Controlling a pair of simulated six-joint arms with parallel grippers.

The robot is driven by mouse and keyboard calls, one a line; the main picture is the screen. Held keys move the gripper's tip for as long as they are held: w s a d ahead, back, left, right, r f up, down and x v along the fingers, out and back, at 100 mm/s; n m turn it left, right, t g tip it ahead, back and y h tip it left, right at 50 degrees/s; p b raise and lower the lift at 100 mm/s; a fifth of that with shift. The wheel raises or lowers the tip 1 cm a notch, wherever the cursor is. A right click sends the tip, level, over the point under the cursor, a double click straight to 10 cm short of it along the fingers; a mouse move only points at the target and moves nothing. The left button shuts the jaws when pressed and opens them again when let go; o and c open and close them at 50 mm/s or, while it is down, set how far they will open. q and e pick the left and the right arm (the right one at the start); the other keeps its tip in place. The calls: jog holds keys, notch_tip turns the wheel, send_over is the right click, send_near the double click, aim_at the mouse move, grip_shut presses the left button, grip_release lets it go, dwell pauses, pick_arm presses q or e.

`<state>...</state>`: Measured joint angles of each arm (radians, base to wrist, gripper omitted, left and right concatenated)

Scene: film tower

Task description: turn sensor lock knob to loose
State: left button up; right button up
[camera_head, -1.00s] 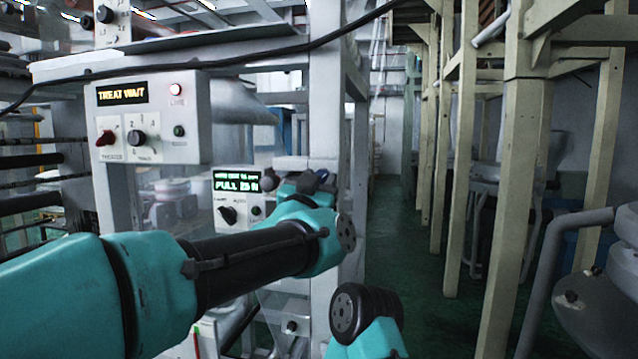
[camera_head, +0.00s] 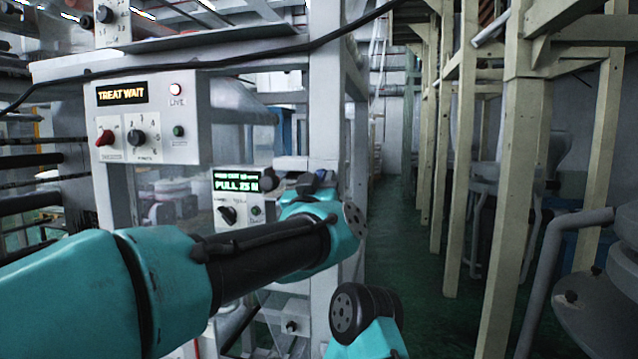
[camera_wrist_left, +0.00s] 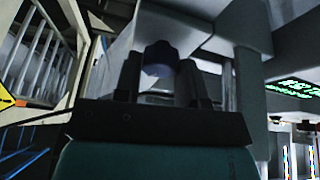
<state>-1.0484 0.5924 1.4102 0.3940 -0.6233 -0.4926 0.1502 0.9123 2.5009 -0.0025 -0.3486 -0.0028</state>
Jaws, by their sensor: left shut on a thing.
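My left arm reaches in from the left, and my left gripper (camera_head: 303,184) is at the grey post beside the small panel. Its jaws are mostly hidden behind my wrist in the head view. In the left wrist view, the two dark fingers (camera_wrist_left: 160,82) stand on either side of a dark round knob (camera_wrist_left: 159,56), with the gripper shut on it. The knob sits against a pale grey housing. I cannot read any lock marking, so its loose or tight setting cannot be told. My right gripper is not in view.
A small panel (camera_head: 228,209) with a green "PULL" display and black dial stands just left of the gripper. A larger panel (camera_head: 152,118) reads "TREAT WAIT", with a red knob and a black dial. A green-floored aisle (camera_head: 400,240) is open to the right.

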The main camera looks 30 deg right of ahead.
pick_arm(q)
jog(key=n+y, duration=0.1)
jog(key=n, duration=0.2)
jog(key=n+t+y, duration=0.1)
jog(key=n+y, duration=0.1)
jog(key=n, duration=0.2)
jog(key=n+t+y, duration=0.1)
jog(key=n+y, duration=0.1)
jog(key=n, duration=0.1)
jog(key=shift+s+d+n, duration=0.15)
jog(key=shift+n, duration=0.15)
jog(key=n+y, duration=0.2)
jog(key=n, duration=0.2)
jog(key=shift+r+n, duration=0.1)
jog(key=shift+n, duration=0.2)
jog(key=shift+r+n+g+y, duration=0.1)
jog(key=shift+n+g+y, duration=0.45)
jog(key=shift+n, duration=1.55)
jog(key=o, duration=0.9)
jog(key=shift+s, duration=0.2)
jog(key=v, duration=1.7)
jog(key=shift+s+d, duration=0.1)
jog(key=shift+d, duration=0.05)
